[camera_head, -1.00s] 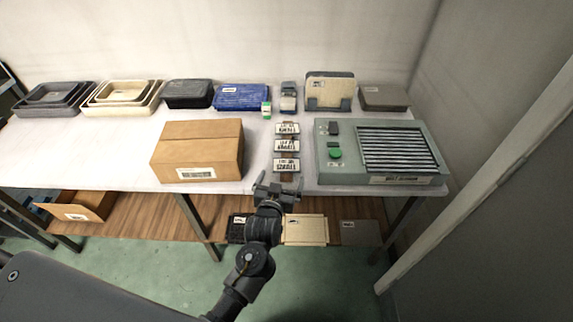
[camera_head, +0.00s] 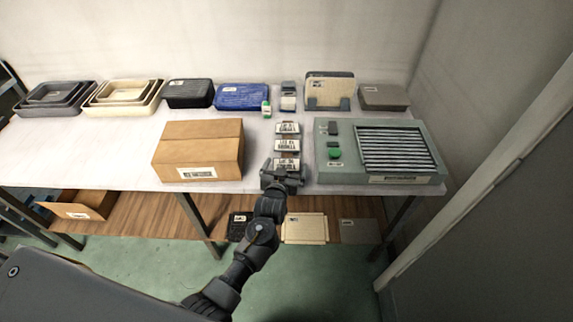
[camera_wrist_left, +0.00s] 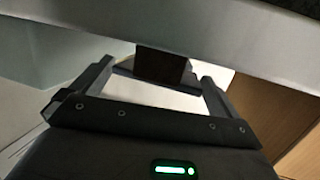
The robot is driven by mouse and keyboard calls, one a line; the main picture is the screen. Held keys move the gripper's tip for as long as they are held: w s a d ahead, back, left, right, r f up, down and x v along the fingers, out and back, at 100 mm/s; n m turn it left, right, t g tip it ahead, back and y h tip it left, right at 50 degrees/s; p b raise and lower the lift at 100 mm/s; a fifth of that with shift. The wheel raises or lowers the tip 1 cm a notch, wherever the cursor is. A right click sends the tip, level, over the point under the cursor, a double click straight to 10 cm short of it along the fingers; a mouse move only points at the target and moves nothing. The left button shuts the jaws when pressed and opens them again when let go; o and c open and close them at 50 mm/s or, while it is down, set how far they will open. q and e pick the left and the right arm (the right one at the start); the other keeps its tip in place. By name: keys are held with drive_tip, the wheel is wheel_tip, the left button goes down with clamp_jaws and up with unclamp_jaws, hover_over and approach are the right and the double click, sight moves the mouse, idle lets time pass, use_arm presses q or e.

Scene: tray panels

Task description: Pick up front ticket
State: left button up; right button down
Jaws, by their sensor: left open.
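Three white tickets with black print stand in a column on the table. The front ticket (camera_head: 288,162) is nearest the table's front edge, and its lower part is hidden by my left gripper. The middle ticket (camera_head: 288,145) and back ticket (camera_head: 288,127) are behind it. My left gripper (camera_head: 283,169) is open at the front edge, right before the front ticket. In the left wrist view the open fingers (camera_wrist_left: 152,80) lie on either side of a dark brown block (camera_wrist_left: 160,66), apart from it; I cannot tell whether they reach around it. My right gripper is not in view.
A cardboard box (camera_head: 198,152) stands left of the tickets, and a grey-green machine (camera_head: 340,172) with a slatted top stands close on the right. Trays (camera_head: 125,98) line the wall. A wooden shelf (camera_head: 150,215) runs below the table.

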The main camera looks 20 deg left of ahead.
use_arm(q)
drive_tip(key=c, duration=0.8)
drive_tip(key=shift+c, duration=0.2)
drive_tip(key=shift+r, duration=0.6)
drive_tip(key=s+a+r+b, duration=0.2)
drive_tip(key=s+a+r, duration=0.8)
drive_tip(key=r, duration=0.1)
drive_tip(key=shift+r, duration=0.4)
